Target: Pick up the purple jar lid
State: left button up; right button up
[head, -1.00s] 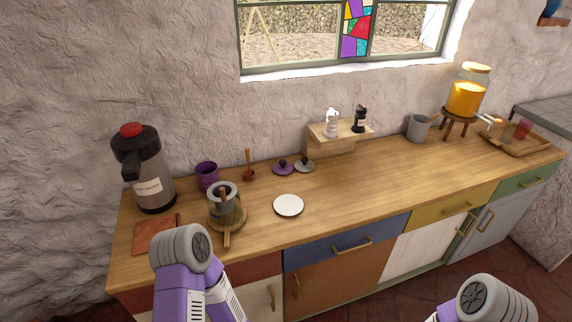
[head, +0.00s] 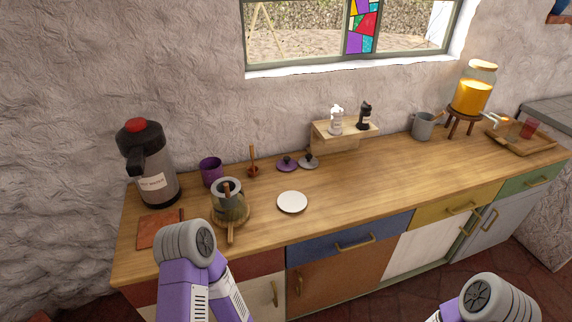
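The purple jar lid (head: 287,164) lies on the wooden counter near the wall, with a dark knob on top. A grey lid (head: 308,161) with a dark knob lies right beside it on the right. A purple jar (head: 211,171) stands further left. Two of my arm links show at the bottom edge, one left of centre and one at the right. Both are well in front of the lid. Neither gripper's fingers are in view.
A white plate (head: 292,202) lies in front of the lids. A pot on a wooden board (head: 230,224), a wooden utensil in a small holder (head: 253,171) and a hot-water dispenser (head: 149,170) stand left. A wooden shelf (head: 340,131) with two bottles is right. The counter's middle is clear.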

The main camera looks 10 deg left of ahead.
aim_at(286, 163)
jog(key=z, duration=1.4)
jog(key=i, duration=1.05)
jog(key=u, duration=2.45)
